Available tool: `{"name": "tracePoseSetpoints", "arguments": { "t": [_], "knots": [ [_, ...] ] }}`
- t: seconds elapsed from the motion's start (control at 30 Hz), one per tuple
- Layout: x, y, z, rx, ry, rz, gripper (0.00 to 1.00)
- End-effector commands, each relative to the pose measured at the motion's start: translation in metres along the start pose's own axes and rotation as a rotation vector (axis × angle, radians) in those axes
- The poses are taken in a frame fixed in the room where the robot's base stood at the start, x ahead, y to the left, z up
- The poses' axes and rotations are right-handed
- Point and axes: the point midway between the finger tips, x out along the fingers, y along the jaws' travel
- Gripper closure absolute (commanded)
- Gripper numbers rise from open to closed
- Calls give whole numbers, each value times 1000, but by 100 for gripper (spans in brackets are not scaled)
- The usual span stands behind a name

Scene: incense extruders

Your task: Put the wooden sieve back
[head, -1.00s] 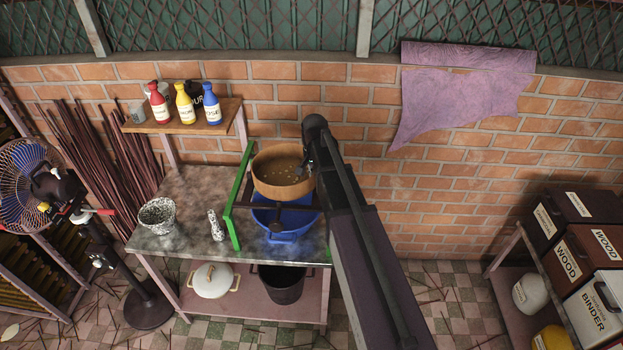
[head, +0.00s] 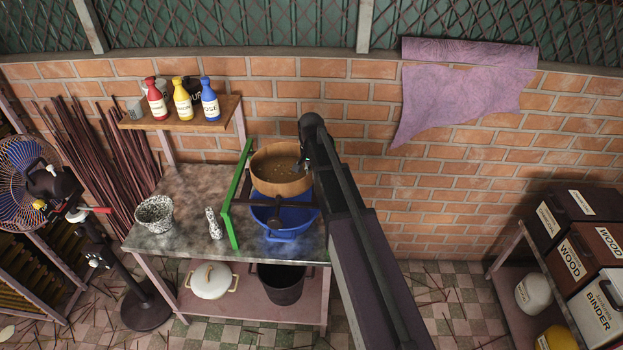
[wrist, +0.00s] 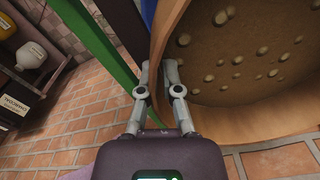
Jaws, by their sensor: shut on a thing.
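The wooden sieve (head: 266,183) is a round tan drum with a brown bottom dotted with small pale lumps or specks. In the head view it is above the blue basin (head: 288,232) on the grey worktable; whether it rests on anything is unclear. My gripper (head: 304,160) is at its right rim, partly hidden by my arm. In the wrist view my gripper (wrist: 165,66) is shut on the rim, and the sieve (wrist: 250,55) fills the upper right with its inside facing the camera. A green frame (head: 233,205) stands just left of the sieve and basin.
A speckled bowl (head: 155,213) and a small speckled object (head: 214,224) are on the worktable (head: 180,243). A wooden shelf (head: 185,120) holds red, yellow and blue bottles. A fan (head: 30,170) stands left. The brick wall is close behind. Floor to the right is open.

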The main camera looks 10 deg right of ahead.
Motion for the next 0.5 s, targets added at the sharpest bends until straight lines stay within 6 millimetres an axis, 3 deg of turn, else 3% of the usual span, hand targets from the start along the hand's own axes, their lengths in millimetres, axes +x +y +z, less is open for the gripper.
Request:
{"name": "tracePoseSetpoints", "arguments": {
  "t": [0.37,0.4,0.5],
  "knots": [
    [3,0,0,0,0,0,100],
    [4,0,0,0,0,0,82],
    [4,0,0,-1,0,0,57]
  ]
}}
